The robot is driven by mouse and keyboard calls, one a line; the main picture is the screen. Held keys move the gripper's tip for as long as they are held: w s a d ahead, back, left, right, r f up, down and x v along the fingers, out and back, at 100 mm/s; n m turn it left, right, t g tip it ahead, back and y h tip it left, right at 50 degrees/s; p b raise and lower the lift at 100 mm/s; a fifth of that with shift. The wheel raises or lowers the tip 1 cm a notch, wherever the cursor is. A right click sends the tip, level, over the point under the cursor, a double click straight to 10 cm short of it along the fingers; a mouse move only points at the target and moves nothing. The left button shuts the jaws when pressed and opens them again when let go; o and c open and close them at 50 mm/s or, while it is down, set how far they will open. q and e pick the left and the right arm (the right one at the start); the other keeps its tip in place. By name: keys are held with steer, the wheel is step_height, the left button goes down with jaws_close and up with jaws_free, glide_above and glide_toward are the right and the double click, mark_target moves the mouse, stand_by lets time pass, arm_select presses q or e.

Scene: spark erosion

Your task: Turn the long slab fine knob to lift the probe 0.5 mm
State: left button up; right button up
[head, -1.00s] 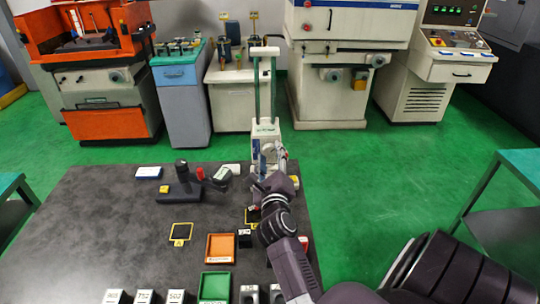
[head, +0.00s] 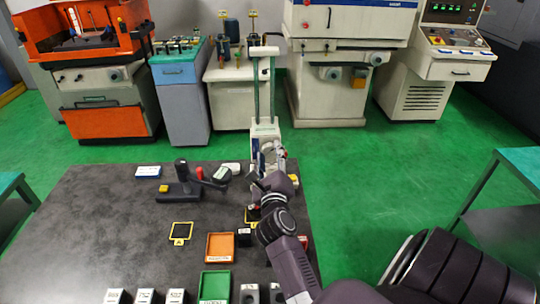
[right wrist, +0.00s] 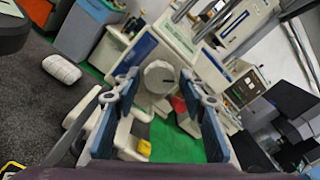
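The height gauge, a pale instrument with two tall green columns (head: 265,90), stands at the far right part of the dark table. In the right wrist view, a round whitish knob (right wrist: 159,77) with a dark mark on its right side faces me. My right gripper (right wrist: 160,78) is open, with one blue-padded finger on each side of the knob. I cannot tell whether the fingers touch it. In the head view my right gripper (head: 266,176) is at the front of the gauge, largely hidden by my wrist. My left gripper is not in view. The probe cannot be made out.
Nearer are a yellow-framed pad (head: 181,231), an orange tray (head: 220,247) and a green tray (head: 215,287). The table's left part is mostly clear.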

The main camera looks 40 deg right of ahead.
steer(key=shift+o, duration=0.6)
step_height(320, 180, up, 10)
steer(key=shift+f, duration=0.1)
